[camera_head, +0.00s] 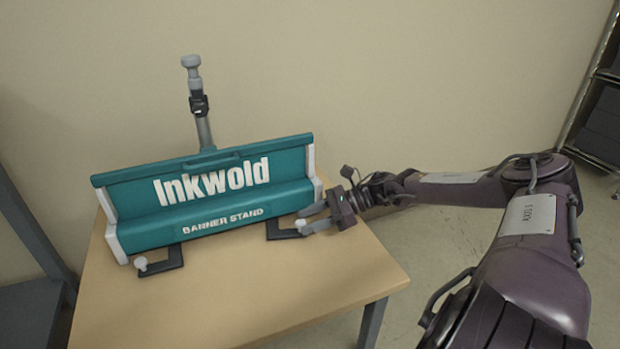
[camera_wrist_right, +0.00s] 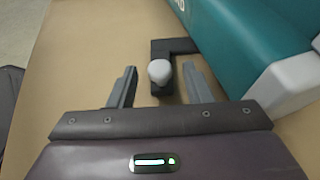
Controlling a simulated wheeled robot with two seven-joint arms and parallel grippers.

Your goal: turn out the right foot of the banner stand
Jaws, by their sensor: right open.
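The teal banner stand (camera_head: 215,196) with white end caps stands on a wooden table. Its right foot (camera_head: 277,234) is a black L-shaped bar at the front of the base; it also shows in the right wrist view (camera_wrist_right: 170,47). A pale grey knob (camera_head: 301,223) tops the foot's free end and shows in the right wrist view (camera_wrist_right: 159,71). My right gripper (camera_head: 307,219) is open, with one finger on each side of the knob; there is a visible gap at each side in the right wrist view (camera_wrist_right: 158,82). My left gripper is not in view.
The left foot (camera_head: 165,264), with its own pale knob (camera_head: 140,263), sticks out at the front left. A grey pole (camera_head: 204,130) rises behind the stand. The table (camera_head: 250,296) is clear in front. Shelving stands at the far right (camera_head: 603,125).

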